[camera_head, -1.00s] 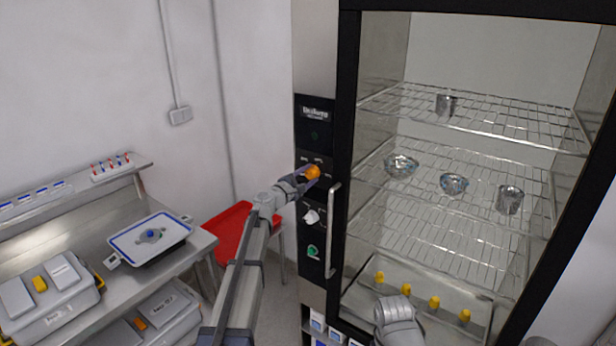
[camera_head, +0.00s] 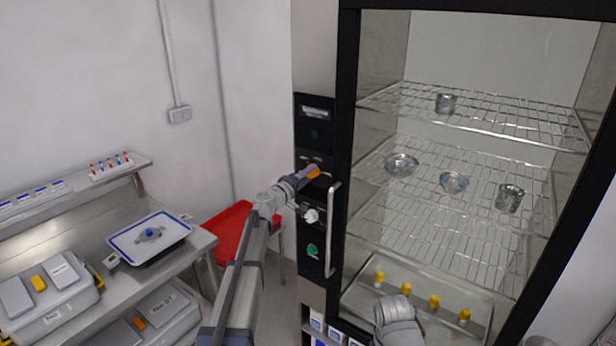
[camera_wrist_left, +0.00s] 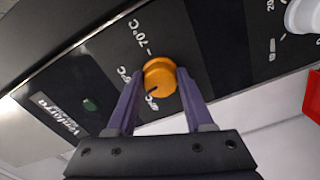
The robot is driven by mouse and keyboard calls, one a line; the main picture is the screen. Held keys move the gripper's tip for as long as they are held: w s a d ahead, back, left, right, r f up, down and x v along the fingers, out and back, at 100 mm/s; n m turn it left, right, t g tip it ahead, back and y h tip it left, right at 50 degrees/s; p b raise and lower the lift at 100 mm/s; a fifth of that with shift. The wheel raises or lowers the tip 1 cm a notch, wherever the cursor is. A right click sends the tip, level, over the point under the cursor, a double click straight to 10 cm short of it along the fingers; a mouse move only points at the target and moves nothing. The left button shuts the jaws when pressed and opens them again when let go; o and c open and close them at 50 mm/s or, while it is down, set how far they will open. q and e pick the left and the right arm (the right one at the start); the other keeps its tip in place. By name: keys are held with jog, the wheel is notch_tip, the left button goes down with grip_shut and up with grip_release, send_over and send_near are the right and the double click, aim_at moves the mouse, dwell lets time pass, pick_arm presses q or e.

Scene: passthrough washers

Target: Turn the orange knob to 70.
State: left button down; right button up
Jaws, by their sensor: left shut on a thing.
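The orange knob (camera_head: 313,172) sits on the black control panel at the left side of the cabinet. In the left wrist view the knob (camera_wrist_left: 160,77) is seen close up, with a dark pointer line on its face. A "70°C" mark (camera_wrist_left: 135,33) is printed on the panel beside it. The pointer line faces down and left in that view, away from the 70 mark. My left gripper (camera_head: 306,176) is shut on the knob, one finger on each side (camera_wrist_left: 159,95). Other scale marks are partly hidden by the fingers. My right gripper cannot be made out.
A white knob (camera_head: 312,215) and a green button (camera_head: 312,251) lie below on the panel. The door handle (camera_head: 333,230) stands close to the right. A red tray (camera_head: 228,228) and a steel bench (camera_head: 85,250) are at left.

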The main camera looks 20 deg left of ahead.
pick_arm(q)
jog(key=m, duration=1.9)
jog(key=shift+w+a, duration=0.35)
jog(key=shift+w, duration=0.05)
jog(key=shift+m, duration=0.3)
jog(key=shift+c, duration=1.5)
grip_release()
jog(key=shift+s, duration=0.15)
jog(key=v, duration=0.7)
jog(key=shift+s+f, duration=0.15)
jog(key=shift+s, duration=0.05)
